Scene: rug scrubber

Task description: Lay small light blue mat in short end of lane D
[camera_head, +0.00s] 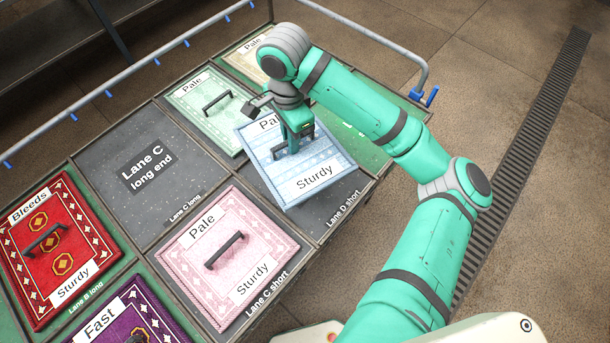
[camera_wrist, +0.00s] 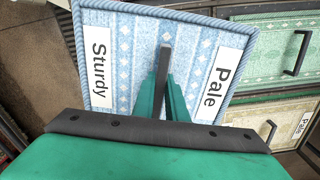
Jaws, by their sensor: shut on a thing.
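The small light blue mat (camera_head: 318,158), labelled Pale and Sturdy, is at the lane D short compartment (camera_head: 345,207) in the head view. My gripper (camera_head: 293,143) is shut on its dark handle. The mat also fills the middle of the wrist view (camera_wrist: 130,60), with my gripper (camera_wrist: 163,85) on the handle. The mat sits a little rotated to the compartment, with its lower left corner near the divider. I cannot tell whether it touches the compartment floor. The compartment's dark floor shows on the mat's right and lower side.
A pink mat (camera_head: 205,285) lies in lane C short. Lane C long (camera_head: 120,150) is bare. A pale green mat (camera_head: 190,105) lies beyond the blue mat, and a cream mat (camera_head: 245,55) farther back. Red (camera_head: 75,235) and purple (camera_head: 110,330) mats lie left. A blue-grey rail (camera_head: 160,50) edges the table.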

